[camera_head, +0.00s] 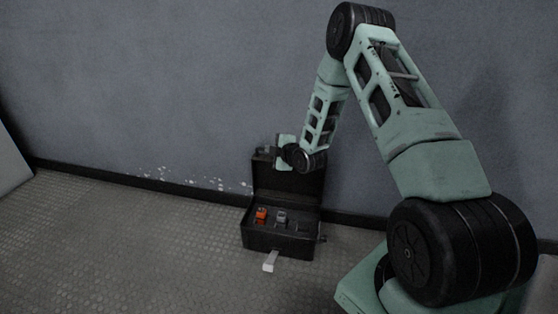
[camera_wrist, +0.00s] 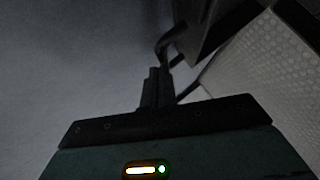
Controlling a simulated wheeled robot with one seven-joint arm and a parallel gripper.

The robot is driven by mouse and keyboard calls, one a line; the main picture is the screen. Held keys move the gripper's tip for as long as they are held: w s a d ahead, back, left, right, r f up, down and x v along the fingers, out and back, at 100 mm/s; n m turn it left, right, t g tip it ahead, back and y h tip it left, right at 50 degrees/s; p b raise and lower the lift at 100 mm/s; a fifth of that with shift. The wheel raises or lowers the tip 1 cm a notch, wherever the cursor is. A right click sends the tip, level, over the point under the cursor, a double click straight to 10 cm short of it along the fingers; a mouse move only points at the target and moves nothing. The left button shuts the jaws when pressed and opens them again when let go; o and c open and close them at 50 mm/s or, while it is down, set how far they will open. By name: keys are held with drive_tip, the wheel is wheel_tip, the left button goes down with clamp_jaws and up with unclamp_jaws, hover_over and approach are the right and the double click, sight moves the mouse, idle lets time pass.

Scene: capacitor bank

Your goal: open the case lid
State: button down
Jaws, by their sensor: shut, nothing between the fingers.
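A black case (camera_head: 281,240) stands on the floor by the wall in the head view. Its lid (camera_head: 289,183) stands up, open, at the back of the case. Inside the case are an orange block (camera_head: 261,215) and a grey piece (camera_head: 281,217). My gripper (camera_head: 265,153) is at the upper left edge of the lid, partly hidden behind my wrist. In the wrist view my gripper fingers (camera_wrist: 157,88) are together, with nothing seen between them. A dark edge, likely of the case (camera_wrist: 215,22), shows close beyond them; I cannot tell whether they touch it.
A white tab or block (camera_head: 270,261) shows at the front of the case. The grey wall (camera_head: 180,80) rises just behind it, with a dark skirting along the floor. The patterned floor (camera_head: 120,250) to the left is clear.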

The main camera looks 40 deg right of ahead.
drive_tip(key=p+v, duration=0.6)
drive_tip(key=v, duration=1.1)
drive_tip(key=shift+a, duration=0.1)
drive_tip(key=w+a+r+m+g+y+p, duration=0.1)
drive_tip(key=w+a+r+g, duration=0.15)
drive_tip(key=a, duration=0.35)
drive_tip(key=w+a+r+g+y+p, duration=0.1)
drive_tip(key=a+r, duration=0.2)
drive_tip(key=a, duration=0.3)
drive_tip(key=s+a+r+m+g+y+p, duration=0.1)
drive_tip(key=s+a+r+g, duration=0.15)
drive_tip(key=a, duration=0.35)
drive_tip(key=s+a+r+m+g+p, duration=0.1)
drive_tip(key=s+a+r, duration=0.25)
drive_tip(key=a, duration=0.25)
drive_tip(key=s+a+r+m+g+h+p, duration=0.1)
drive_tip(key=s+a+r+g, duration=0.4)
drive_tip(key=s, duration=0.7)
drive_tip(key=s+a+r+m+g+h+p, duration=0.1)
drive_tip(key=s+a+r+g+p, duration=0.1)
drive_tip(key=s+a+r, duration=0.7)
drive_tip(key=s+d+r+p, duration=0.1)
drive_tip(key=r+p, duration=1.6)
drive_tip(key=p, duration=0.1)
drive_tip(key=s+d+r+p, duration=0.1)
drive_tip(key=d+r+p, duration=0.1)
drive_tip(key=r+p, duration=1.6)
drive_tip(key=shift+d+r+m+p, duration=0.25)
drive_tip(key=shift+r+m+p, duration=0.05)
drive_tip(key=shift+p, duration=0.35)
